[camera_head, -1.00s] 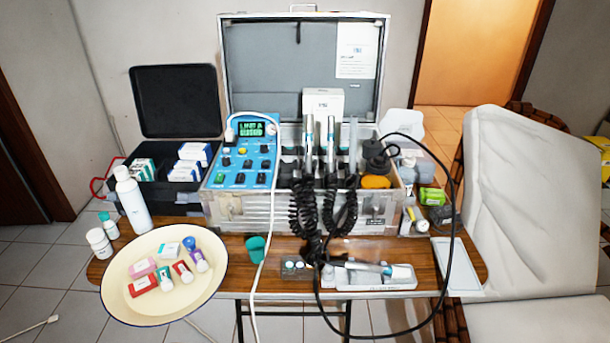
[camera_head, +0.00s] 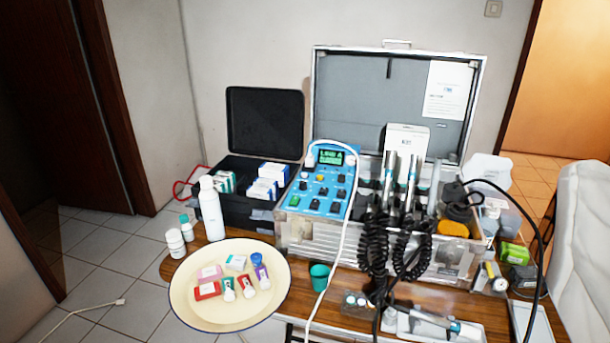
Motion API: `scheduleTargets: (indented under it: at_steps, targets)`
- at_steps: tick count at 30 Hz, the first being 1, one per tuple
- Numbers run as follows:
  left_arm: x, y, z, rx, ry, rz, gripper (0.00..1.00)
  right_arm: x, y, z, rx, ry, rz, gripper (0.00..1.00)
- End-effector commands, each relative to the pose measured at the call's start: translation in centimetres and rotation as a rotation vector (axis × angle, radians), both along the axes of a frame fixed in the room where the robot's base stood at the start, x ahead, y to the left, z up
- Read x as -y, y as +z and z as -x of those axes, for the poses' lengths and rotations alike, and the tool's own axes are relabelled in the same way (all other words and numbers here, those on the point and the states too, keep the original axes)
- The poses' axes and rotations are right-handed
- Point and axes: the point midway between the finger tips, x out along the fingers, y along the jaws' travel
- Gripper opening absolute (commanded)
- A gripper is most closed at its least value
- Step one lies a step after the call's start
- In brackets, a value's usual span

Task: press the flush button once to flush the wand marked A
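The blue control panel (camera_head: 324,192) sits in the left part of the open metal case (camera_head: 335,249). It carries several dark, yellow and green knobs or buttons, and a small green-lit display (camera_head: 330,158) at its top. The display text is too small to read surely. I cannot tell which control is the flush button. Several wands (camera_head: 389,172) stand upright in the case, with black coiled cords hanging in front. Another handpiece (camera_head: 436,319) lies in a tray at the table's front. I cannot make out a mark A on any wand. Neither gripper is in view.
A cream round tray (camera_head: 190,311) with small bottles and boxes overhangs the table's front left. A white bottle (camera_head: 211,209) and an open black case (camera_head: 264,124) stand behind it. A white cable crosses the panel's front, and a black cable loops at right. A white chair (camera_head: 590,240) stands right.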

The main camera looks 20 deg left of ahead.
Motion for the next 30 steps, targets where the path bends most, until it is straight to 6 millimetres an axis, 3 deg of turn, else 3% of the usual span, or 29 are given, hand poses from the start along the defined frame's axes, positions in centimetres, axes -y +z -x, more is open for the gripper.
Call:
scheduleTargets:
  at_steps: [5,10,11,30]
  targets:
    - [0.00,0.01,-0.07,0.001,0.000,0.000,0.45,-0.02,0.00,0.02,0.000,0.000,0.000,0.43]
    - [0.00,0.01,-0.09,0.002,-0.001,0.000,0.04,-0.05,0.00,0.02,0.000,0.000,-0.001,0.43]
    - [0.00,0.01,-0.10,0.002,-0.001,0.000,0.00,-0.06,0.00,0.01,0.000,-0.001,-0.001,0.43]
    - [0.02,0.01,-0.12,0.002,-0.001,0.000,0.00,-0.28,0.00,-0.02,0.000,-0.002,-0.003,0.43]
